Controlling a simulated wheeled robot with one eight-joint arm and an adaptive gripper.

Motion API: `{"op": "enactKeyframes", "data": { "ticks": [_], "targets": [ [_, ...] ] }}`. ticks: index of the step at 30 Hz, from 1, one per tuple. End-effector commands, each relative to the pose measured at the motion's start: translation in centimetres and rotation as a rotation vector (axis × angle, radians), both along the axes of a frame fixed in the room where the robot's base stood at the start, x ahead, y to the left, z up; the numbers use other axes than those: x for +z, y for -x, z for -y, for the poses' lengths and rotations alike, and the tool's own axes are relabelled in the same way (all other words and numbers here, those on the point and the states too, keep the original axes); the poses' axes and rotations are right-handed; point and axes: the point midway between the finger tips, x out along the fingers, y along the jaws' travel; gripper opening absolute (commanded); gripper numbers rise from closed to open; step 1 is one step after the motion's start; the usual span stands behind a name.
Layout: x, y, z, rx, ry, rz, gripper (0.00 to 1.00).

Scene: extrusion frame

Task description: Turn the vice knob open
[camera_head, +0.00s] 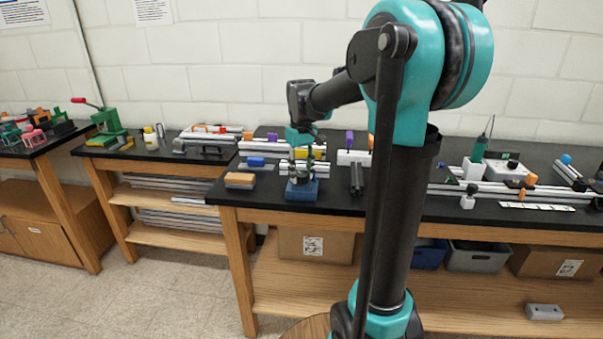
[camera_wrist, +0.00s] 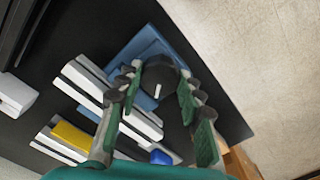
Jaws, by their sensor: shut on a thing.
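The vice knob (camera_wrist: 160,74) is round and black with a white line mark. In the wrist view it sits between my fingers, and its mark points toward the bottom of the picture. The vice's blue base (camera_wrist: 134,52) shows beside and beyond it. In the head view the blue base (camera_head: 302,191) stands near the front edge of the black bench. My gripper (camera_head: 300,168) reaches down over it from above and hides the knob there. In the wrist view my gripper (camera_wrist: 158,88) has its green-padded fingers on both sides of the knob, shut on it.
White extrusion bars (camera_wrist: 84,80) lie close beside the vice. An orange-topped block (camera_head: 240,181) stands to its left, and dark bars (camera_head: 357,179) stand to its right. The bench's front edge is close. A green press (camera_head: 108,127) stands on the left bench.

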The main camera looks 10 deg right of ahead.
Motion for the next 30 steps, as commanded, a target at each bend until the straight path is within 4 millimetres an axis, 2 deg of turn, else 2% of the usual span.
{"op": "enactKeyframes", "data": {
  "ticks": [18, 30],
  "targets": [
    [0.03, -0.03, -0.02, 0.579, 0.0, 0.001, 0.08],
    [0.03, -0.02, -0.03, 0.857, 0.0, 0.001, 0.08]
  ]
}}
